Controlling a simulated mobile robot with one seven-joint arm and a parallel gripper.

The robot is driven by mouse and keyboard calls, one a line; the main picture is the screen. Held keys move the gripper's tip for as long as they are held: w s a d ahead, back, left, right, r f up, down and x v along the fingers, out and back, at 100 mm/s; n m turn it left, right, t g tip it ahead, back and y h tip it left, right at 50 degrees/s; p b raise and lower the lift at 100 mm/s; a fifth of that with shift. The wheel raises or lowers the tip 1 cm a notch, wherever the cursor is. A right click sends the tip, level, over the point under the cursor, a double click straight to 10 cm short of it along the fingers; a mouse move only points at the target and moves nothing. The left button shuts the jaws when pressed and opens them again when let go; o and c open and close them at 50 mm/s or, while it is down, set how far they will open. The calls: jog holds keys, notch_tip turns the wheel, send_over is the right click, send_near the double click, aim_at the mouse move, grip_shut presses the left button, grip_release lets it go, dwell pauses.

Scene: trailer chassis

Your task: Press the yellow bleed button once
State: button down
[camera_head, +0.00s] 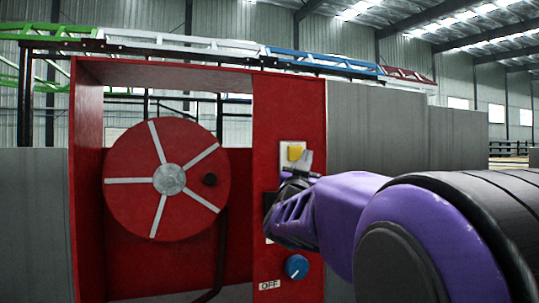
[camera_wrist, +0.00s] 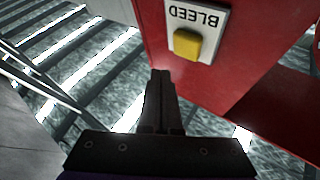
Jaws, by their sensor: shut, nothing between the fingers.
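The yellow bleed button (camera_head: 295,153) sits on a pale plate (camera_head: 285,151) on the red panel right of the reel. In the wrist view the yellow button (camera_wrist: 187,43) shows on its plate, marked BLEED (camera_wrist: 196,14). My gripper (camera_head: 307,156) is in front of the panel, its tips just right of and beside the button in the head view. In the wrist view my gripper (camera_wrist: 162,73) is shut and empty, its tips left of and below the button. The tips look apart from the button there.
A red reel (camera_head: 135,195) with pale spokes is in the red frame at left. A blue knob (camera_head: 297,267) with an OFF label (camera_head: 270,285) is low on the panel. My arm covers part of the panel. Grey walls (camera_head: 375,135) stand behind.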

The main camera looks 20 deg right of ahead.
jog(key=shift+s, duration=1.05)
